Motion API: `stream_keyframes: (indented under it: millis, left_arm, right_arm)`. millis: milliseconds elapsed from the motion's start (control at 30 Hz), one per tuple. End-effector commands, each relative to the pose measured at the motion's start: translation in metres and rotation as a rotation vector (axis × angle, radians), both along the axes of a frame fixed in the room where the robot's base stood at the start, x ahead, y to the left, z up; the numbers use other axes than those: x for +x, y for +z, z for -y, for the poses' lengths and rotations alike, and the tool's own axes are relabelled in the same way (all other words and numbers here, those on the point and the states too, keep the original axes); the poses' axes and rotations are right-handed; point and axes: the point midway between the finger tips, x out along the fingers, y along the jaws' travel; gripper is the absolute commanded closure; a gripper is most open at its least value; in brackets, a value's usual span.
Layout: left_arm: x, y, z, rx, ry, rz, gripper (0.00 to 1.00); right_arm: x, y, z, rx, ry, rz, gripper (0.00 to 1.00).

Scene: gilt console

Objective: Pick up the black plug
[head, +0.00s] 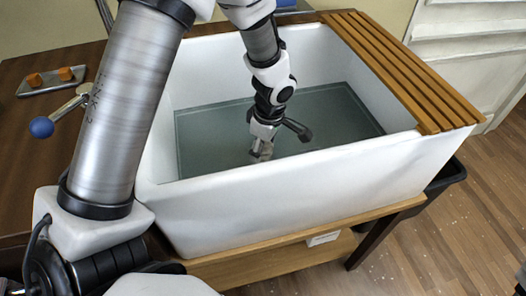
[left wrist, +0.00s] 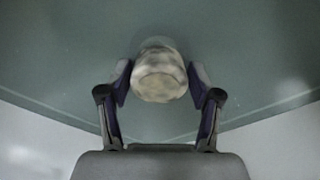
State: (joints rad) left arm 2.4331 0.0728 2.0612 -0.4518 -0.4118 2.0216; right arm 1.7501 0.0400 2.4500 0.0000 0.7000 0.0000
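I see no clearly black plug in either view. A pale, mottled, rounded object (left wrist: 160,76) sits between the fingers of my left gripper (left wrist: 158,84) in the left wrist view. The fingers are spread on both sides of it, with narrow gaps that look clear. In the head view my left gripper (head: 279,143) reaches down inside the white basin (head: 300,165), low over its grey-green bottom or water surface. The pale object (head: 262,152) shows there at the gripper's lower left, partly hidden by it. My right gripper is not in view.
The basin's high white walls surround my left gripper. A slatted wooden board (head: 395,65) covers the basin's right edge. On the dark counter at left are a tray with orange-brown knobs (head: 50,78) and a lever with a blue ball (head: 41,127).

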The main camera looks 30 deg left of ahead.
Motion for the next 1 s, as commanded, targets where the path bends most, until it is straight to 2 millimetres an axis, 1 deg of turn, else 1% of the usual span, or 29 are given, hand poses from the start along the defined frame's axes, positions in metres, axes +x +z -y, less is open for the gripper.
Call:
stream_keyframes:
  millis: [33, 67, 100, 367, 467, 567, 700, 800, 900, 1000]
  left_arm:
    - [0.000, 0.000, 0.000, 0.000, 0.000, 0.000, 0.67]
    - [0.000, 0.000, 0.000, 0.000, 0.000, 0.000, 0.77]
    - [0.000, 0.000, 0.000, 0.000, 0.000, 0.000, 0.85]
    - [-0.001, -0.001, 0.000, 0.000, 0.000, -0.002, 0.86]
    - [0.000, 0.005, 0.000, 0.000, -0.001, -0.001, 0.86]
    - [0.000, 0.022, 0.000, 0.000, 0.000, 0.002, 0.86]
    - [0.001, 0.057, 0.000, 0.000, -0.001, 0.005, 0.86]
    - [0.001, 0.080, 0.000, 0.000, -0.001, 0.005, 0.86]
    - [0.001, 0.095, 0.000, 0.000, 0.001, 0.002, 0.86]
    - [0.000, 0.100, 0.000, 0.000, -0.001, 0.001, 0.86]
  right_arm:
    - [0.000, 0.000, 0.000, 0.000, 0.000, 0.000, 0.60]
    - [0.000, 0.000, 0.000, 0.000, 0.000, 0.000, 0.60]
    - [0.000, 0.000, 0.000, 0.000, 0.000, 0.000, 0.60]
    - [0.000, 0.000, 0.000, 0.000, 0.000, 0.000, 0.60]
    - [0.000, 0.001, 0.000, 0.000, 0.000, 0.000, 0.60]
    - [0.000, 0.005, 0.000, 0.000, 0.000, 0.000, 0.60]
    - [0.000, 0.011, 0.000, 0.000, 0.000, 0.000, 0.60]
    - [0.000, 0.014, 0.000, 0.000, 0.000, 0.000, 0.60]
    - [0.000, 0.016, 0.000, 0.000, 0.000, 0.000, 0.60]
    - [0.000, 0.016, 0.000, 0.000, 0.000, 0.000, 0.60]
